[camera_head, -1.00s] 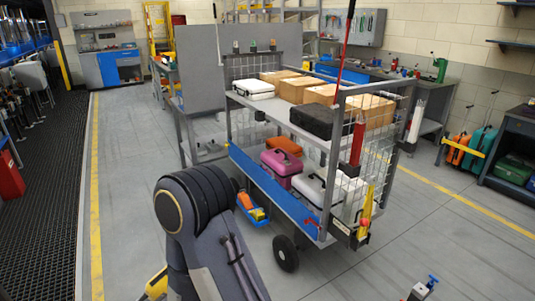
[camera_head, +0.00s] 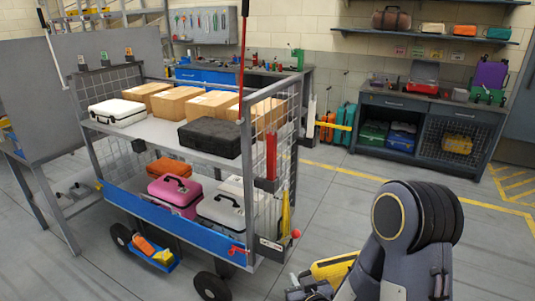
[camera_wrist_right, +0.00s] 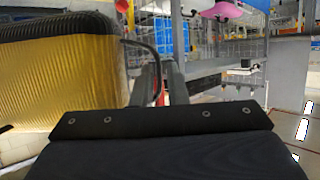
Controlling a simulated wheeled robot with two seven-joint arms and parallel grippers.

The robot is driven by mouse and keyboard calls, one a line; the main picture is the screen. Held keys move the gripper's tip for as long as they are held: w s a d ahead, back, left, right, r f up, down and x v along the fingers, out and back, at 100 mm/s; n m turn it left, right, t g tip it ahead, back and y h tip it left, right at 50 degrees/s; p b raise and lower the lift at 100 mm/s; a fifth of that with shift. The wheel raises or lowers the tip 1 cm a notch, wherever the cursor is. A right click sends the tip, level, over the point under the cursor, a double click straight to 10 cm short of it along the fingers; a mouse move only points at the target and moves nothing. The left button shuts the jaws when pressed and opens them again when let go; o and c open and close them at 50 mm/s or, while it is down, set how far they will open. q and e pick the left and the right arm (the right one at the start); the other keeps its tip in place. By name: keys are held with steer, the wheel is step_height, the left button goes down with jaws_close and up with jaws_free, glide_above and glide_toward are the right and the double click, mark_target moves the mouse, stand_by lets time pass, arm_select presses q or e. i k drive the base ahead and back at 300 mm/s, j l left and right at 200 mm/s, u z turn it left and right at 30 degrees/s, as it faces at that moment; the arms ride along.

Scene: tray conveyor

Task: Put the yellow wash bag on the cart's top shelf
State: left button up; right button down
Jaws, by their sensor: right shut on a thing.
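The yellow wash bag (camera_head: 334,268) is at the bottom of the head view, right of the cart and partly hidden by my right arm. It fills the left of the right wrist view (camera_wrist_right: 62,85), with a black edge and dark handle. My right gripper (camera_wrist_right: 158,75) is shut on it, at the handle; in the head view the gripper (camera_head: 308,288) is partly hidden. The cart's top shelf (camera_head: 165,132) carries a white case (camera_head: 118,113), several cardboard boxes (camera_head: 178,103) and a black case (camera_head: 210,139). My left gripper is not in view.
Bare shelf shows between the white and black cases at the near side. The cart's right end has a mesh panel and frame (camera_head: 268,165) with a red post. Pink (camera_head: 174,196), orange and white cases fill the lower shelf. A workbench (camera_head: 425,105) stands back right; the floor between is clear.

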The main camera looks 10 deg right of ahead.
mark_target(158, 132)
steer(key=i+j+z, duration=0.3)
steer(key=j, duration=0.3)
steer(key=i+j+z, duration=0.15)
steer(key=i+j, duration=0.15)
steer(key=i+j+z, duration=0.1)
steer(key=j, duration=0.3)
steer(key=i+j+z, duration=0.15)
steer(key=j, duration=0.25)
steer(key=i+j+z, duration=0.15)
steer(key=j, duration=0.2)
steer(key=i+j+z, duration=0.15)
steer(key=j, duration=0.25)
